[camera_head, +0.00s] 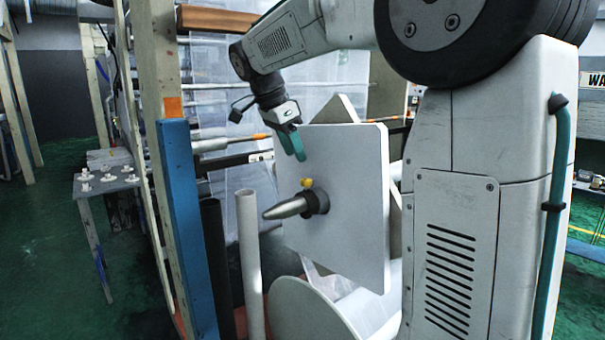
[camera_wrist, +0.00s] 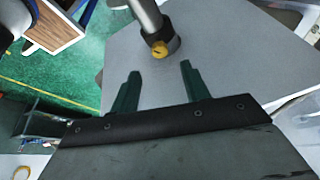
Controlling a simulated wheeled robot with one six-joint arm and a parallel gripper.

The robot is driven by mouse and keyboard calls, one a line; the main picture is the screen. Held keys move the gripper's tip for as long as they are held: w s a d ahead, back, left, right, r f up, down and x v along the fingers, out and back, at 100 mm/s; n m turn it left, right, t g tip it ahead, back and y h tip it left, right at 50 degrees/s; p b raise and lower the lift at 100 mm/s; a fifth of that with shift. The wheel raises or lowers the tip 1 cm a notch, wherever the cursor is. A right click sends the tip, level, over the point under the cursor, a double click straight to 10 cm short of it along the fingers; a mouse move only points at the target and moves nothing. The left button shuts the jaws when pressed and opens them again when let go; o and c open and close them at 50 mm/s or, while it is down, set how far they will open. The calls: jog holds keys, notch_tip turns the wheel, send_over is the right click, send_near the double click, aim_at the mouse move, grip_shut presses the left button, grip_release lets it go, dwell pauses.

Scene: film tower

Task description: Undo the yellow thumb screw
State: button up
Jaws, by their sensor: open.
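The yellow thumb screw (camera_head: 307,182) sits on top of a dark collar (camera_head: 317,201) around a pointed metal spindle (camera_head: 287,208). The spindle sticks out of a pale square plate (camera_head: 350,240). In the wrist view the screw (camera_wrist: 160,49) shows its slotted yellow head on the collar, beyond my fingertips and between their lines. My gripper (camera_head: 296,148) has green fingers and is above the screw, near the plate's upper left part. In the wrist view my gripper (camera_wrist: 158,78) is open, with nothing between its fingers. It is apart from the screw.
A blue-faced wooden post (camera_head: 185,230) and a pale upright tube (camera_head: 248,262) stand left of the spindle. A large pale disc (camera_head: 305,310) lies below the plate. A small table (camera_head: 100,185) with white parts stands far left.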

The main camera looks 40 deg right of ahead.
aim_at(305, 179)
jog(key=x, duration=0.7)
jog(key=shift+f, duration=0.1)
jog(key=c, duration=1)
